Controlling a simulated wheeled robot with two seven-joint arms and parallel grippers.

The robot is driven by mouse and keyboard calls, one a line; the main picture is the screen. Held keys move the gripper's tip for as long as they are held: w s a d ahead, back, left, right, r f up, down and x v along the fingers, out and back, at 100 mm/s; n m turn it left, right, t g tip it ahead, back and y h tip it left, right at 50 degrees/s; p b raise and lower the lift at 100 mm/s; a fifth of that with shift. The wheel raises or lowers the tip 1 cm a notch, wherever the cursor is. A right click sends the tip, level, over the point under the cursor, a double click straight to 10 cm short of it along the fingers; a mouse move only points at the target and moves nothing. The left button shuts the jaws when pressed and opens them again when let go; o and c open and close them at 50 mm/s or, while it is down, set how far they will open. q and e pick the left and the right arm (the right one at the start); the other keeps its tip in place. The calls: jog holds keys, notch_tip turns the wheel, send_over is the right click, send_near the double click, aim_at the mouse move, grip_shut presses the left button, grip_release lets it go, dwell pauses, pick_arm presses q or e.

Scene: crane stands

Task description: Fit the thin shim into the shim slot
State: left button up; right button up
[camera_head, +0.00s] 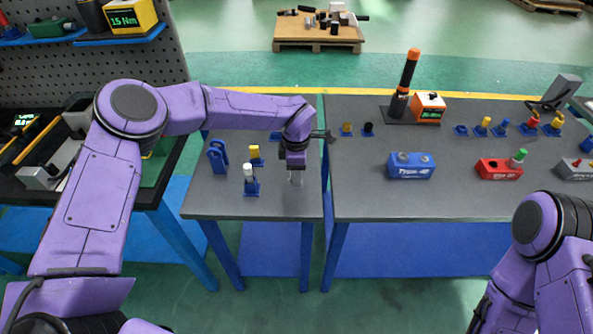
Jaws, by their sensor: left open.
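My left gripper (296,181) points down over the right part of the small left table (210,198). Its fingers are small in the view; they look open, with nothing clearly held between them. I cannot pick out a thin shim or a shim slot for certain. Left of the gripper stand an upright blue holder (217,157), a yellow-topped piece on a blue base (255,156) and a white-topped piece on a blue base (250,182). My right arm shows at the lower right, but its gripper is out of view.
The right table (375,205) carries a blue block (409,167), a red block (497,170), a grey block (575,171), an orange-topped tool (408,75) and several small pieces on blue bases along the back. A narrow gap separates the tables. The right table's front is clear.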

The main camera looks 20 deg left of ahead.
pick_arm(q)
jog(key=shift+r+p, duration=2.1)
jog(key=shift+r, duration=0.5)
jog(key=shift+f, duration=0.1)
notch_tip(320, 180, up, 11)
jog(key=b, duration=0.2)
jog(key=shift+f+b, duration=0.2)
jog(key=shift+b, duration=0.15)
